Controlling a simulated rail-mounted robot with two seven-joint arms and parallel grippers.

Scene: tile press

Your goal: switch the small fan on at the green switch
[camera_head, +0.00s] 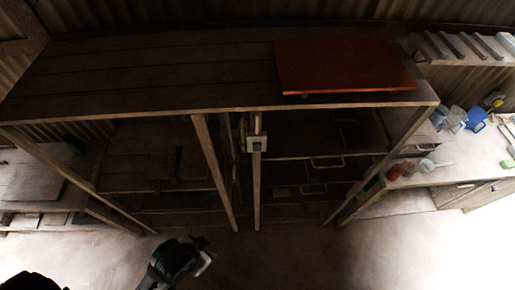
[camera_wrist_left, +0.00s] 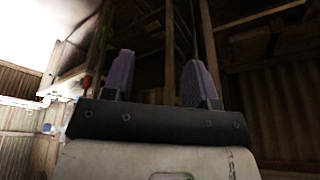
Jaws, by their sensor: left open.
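My left gripper (camera_head: 203,262) is low in the head view, in front of the dark wooden shelving and apart from it. In the left wrist view its two purple fingers (camera_wrist_left: 157,82) stand wide apart with nothing between them. I cannot make out a small fan or a green switch for certain in either view. A small pale box (camera_head: 257,144) is fixed to an upright post at the middle of the shelving; I cannot tell what it is. My right gripper is not in view.
A red-brown board (camera_head: 345,66) lies on the shelving top (camera_head: 150,75). A bench (camera_head: 460,152) at the right holds a blue container (camera_head: 476,120), a red item (camera_head: 395,172) and other small things. A dark green object (camera_head: 75,145) is at the left. The floor (camera_head: 300,255) in front is clear.

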